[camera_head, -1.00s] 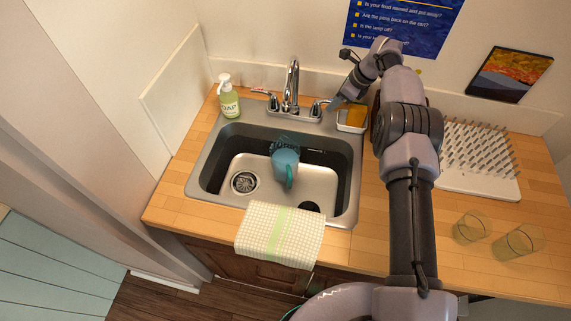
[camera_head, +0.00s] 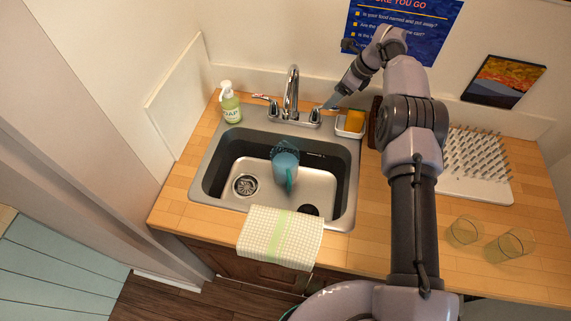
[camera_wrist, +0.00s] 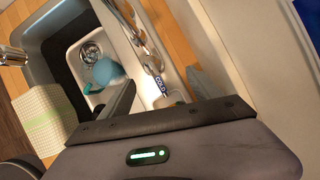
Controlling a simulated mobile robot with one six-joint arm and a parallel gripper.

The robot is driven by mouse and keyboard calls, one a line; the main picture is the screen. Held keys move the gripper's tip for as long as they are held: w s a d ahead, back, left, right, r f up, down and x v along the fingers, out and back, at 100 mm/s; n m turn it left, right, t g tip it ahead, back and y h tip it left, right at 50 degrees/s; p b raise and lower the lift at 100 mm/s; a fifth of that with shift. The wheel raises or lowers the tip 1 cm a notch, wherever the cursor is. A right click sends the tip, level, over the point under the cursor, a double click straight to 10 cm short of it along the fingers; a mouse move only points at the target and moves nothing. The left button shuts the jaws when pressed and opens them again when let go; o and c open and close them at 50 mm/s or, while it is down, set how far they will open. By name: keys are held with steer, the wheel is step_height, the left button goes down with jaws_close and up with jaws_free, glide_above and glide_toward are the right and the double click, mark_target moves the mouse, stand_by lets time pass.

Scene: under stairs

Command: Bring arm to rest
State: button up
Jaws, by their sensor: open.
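My arm reaches up over the counter on the right of the sink. My gripper (camera_head: 335,101) hangs in the air near the right tap handle, left of the sponge dish. A blue mug (camera_head: 285,162) with a teal handle sits in the sink basin (camera_head: 232,147), well away from the gripper. The mug also shows in the wrist view (camera_wrist: 107,71), beyond one finger.
A faucet (camera_head: 292,88) stands behind the sink, with a soap bottle (camera_head: 230,103) at its left. A sponge (camera_head: 355,121) in a white dish, a drying rack (camera_head: 470,188) and two glasses (camera_head: 465,231) are on the right. A checked towel (camera_head: 280,238) hangs over the front edge.

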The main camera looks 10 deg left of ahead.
steer(key=shift+r, duration=0.4)
steer(key=s+d+r+n+t+h+b, duration=0.1)
steer(key=s+d+r+n+b, duration=0.2)
steer(key=r, duration=0.4)
steer(key=s+d+r+n+t+b, duration=0.1)
steer(key=s+r+n+b, duration=0.1)
steer(key=s+r+b, duration=0.4)
steer(key=s+d+r+n+b, duration=0.1)
steer(key=s+r+n, duration=0.15)
steer(key=s, duration=0.35)
steer(key=s+d+r+n, duration=0.2)
steer(key=s+r, duration=0.1)
steer(key=s, duration=0.3)
steer(key=s+d+f+n+t+h+b, duration=0.1)
steer(key=s+f, duration=0.4)
steer(key=s, duration=0.7)
steer(key=s+d+f+n+t+h+b, duration=0.1)
steer(key=s+f+n+b, duration=0.3)
steer(key=s, duration=0.8)
steer(key=shift+s+d+f+n+b, duration=0.45)
steer(key=shift+f+n, duration=0.35)
steer(key=shift+n, duration=0.35)
